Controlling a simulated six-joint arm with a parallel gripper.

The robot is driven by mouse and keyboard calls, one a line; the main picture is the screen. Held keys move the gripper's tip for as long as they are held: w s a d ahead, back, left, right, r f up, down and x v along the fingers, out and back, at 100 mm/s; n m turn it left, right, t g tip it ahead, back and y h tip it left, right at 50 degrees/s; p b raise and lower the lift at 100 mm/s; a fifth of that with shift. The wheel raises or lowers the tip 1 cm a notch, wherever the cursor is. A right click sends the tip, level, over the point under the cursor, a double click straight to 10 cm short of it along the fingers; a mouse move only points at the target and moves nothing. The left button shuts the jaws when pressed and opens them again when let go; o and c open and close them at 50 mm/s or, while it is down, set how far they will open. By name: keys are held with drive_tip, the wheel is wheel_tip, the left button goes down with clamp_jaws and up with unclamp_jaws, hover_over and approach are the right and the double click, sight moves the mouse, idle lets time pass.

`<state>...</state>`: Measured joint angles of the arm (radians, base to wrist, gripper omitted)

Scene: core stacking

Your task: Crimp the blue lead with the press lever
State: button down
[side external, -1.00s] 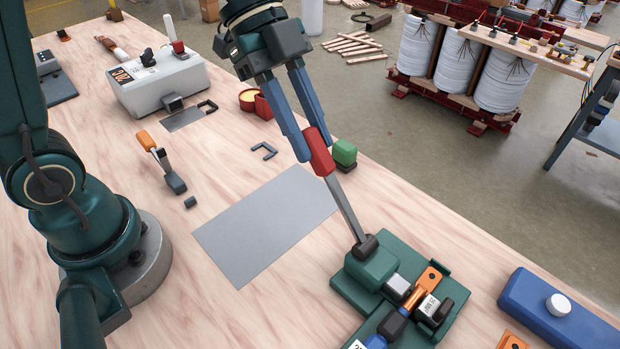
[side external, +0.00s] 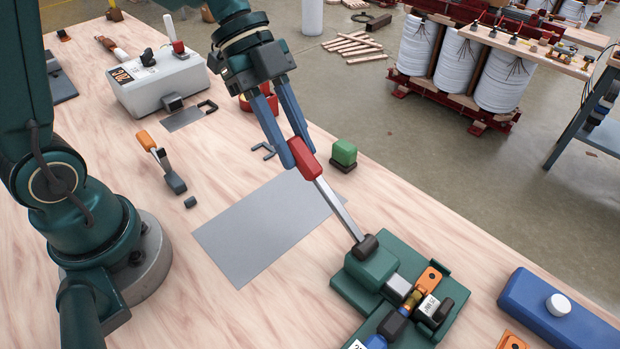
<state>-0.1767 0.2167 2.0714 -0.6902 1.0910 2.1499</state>
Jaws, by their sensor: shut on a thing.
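The press (side external: 372,271) is a green block fixture on the wooden bench at the lower right. Its lever (side external: 338,212) is a grey metal bar with a red handle (side external: 304,158), tilted up and to the left. My gripper (side external: 297,160) is shut on the red handle. The blue lead (side external: 376,342) shows at the bottom edge, running into a dark block on the fixture. A brass-coloured piece (side external: 412,299) and an orange tab (side external: 428,280) with a hole lie along the same line. The lead's lower part is cut off by the frame.
A grey plate (side external: 265,225) lies flat left of the press. A green block (side external: 344,153) stands right of the handle. An orange-handled tool (side external: 160,160), a grey machine (side external: 157,83) and a blue box (side external: 560,310) are also on the bench.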

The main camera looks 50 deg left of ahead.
drive_tip(key=shift+a+f, duration=0.25)
drive_tip(key=c, duration=1.1)
unclamp_jaws()
drive_tip(key=shift+a+f, duration=0.1)
drive_tip(key=shift+f, duration=0.05)
drive_tip(key=o, duration=0.5)
drive_tip(key=shift+o, duration=0.2)
drive_tip(key=shift+v, duration=2.6)
